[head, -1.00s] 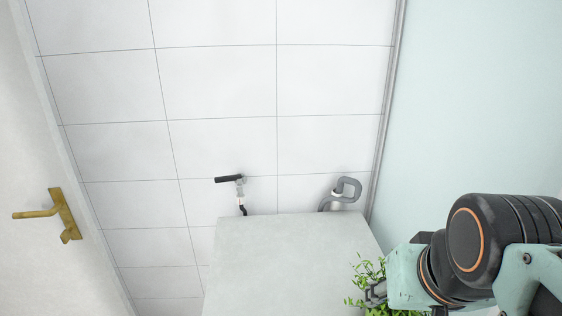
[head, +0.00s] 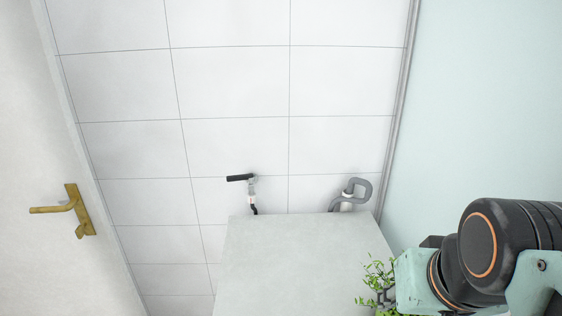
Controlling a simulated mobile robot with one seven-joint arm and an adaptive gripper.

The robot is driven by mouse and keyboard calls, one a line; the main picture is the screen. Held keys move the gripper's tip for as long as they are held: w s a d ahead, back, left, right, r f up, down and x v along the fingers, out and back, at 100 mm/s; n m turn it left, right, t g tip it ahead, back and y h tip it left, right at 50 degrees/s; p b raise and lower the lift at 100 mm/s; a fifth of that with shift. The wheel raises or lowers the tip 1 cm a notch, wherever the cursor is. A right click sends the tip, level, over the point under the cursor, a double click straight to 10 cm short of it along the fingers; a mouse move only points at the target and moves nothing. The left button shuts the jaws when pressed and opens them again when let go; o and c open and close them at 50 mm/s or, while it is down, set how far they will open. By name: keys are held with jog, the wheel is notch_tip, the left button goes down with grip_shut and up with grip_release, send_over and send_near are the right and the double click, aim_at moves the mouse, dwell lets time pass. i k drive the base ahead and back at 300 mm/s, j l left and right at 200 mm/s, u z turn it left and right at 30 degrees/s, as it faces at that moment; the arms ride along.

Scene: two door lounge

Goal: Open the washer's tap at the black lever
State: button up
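The washer's tap (head: 252,190) is on the white tiled wall, just above the back edge of a pale grey top. Its black lever (head: 240,178) lies nearly level and points left. A dark hose (head: 254,209) runs down from the tap behind the grey top. My gripper (head: 384,298) is at the lower right, by the green plant, well apart from the tap. Only a small part of it shows, and its fingers are too hidden to tell whether they are open.
The pale grey top (head: 300,265) is bare. A leafy plant (head: 372,283) is at its right edge. A grey bent drain pipe (head: 352,193) is on the wall right of the tap. A door with a brass handle (head: 68,210) is at the left. The right wall is pale green.

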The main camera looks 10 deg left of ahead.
aim_at(248, 177)
jog(key=k+j, duration=0.4)
jog(key=j, duration=0.2)
jog(key=k+j, duration=0.1)
jog(key=j, duration=0.25)
jog(key=k+j, duration=0.1)
jog(key=j, duration=0.3)
jog(key=i+j+u, duration=0.1)
jog(key=j, duration=0.65)
jog(key=i+j, duration=0.2)
jog(key=j, duration=0.15)
jog(key=i+j, duration=0.25)
jog(key=j, duration=0.15)
jog(key=i+j+u, duration=0.2)
jog(key=i, duration=0.25)
jog(key=i+u, duration=0.2)
jog(key=i, duration=0.25)
jog(key=i+j+z, duration=0.1)
jog(key=i+z, duration=0.15)
jog(key=i, duration=0.05)
